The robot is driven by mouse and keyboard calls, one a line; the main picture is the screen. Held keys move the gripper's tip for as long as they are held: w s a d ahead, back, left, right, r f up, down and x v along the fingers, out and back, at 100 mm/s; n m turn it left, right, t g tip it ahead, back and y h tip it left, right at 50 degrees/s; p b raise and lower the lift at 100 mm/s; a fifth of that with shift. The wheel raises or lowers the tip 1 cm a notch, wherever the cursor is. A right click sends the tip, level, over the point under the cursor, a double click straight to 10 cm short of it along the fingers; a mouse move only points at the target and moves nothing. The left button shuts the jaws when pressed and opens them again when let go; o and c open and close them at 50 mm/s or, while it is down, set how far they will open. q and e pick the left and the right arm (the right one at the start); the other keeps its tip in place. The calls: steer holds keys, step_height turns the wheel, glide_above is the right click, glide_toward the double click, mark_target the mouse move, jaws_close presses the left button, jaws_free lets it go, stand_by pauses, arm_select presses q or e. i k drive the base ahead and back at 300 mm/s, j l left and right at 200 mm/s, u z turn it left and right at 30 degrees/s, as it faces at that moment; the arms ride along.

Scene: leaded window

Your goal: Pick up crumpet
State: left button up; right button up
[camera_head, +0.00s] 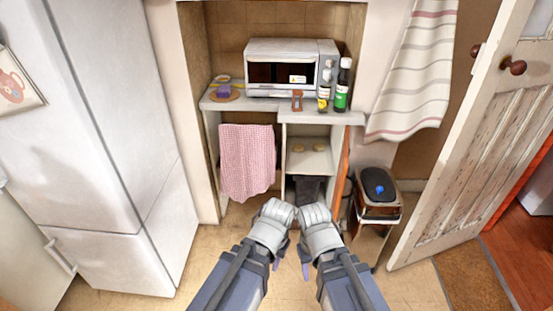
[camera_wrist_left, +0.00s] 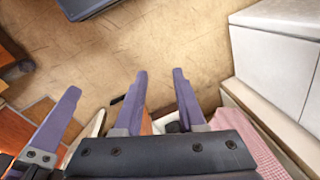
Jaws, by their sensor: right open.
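My left gripper (camera_head: 277,264) and right gripper (camera_head: 306,270) are side by side, low in front of the cupboard and apart from the pieces. In the left wrist view the left gripper (camera_wrist_left: 160,72) has its two purple fingers apart with nothing between them. The right gripper is open and seems empty.
The counter (camera_head: 280,117) holds a toaster oven (camera_head: 290,68), bottles (camera_head: 343,85) and a purple item on a board (camera_head: 224,91). A pink cloth (camera_head: 247,160) hangs left of the shelves. A bin (camera_head: 378,187) stands right, a fridge (camera_head: 90,130) left, and an open door (camera_head: 470,150) far right.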

mark_target(296, 147)
steer(key=i+j+z, duration=0.35)
steer(key=i, duration=0.35)
steer(key=i+j+z, duration=0.35)
steer(key=i+j, duration=0.25)
steer(key=j, duration=0.1)
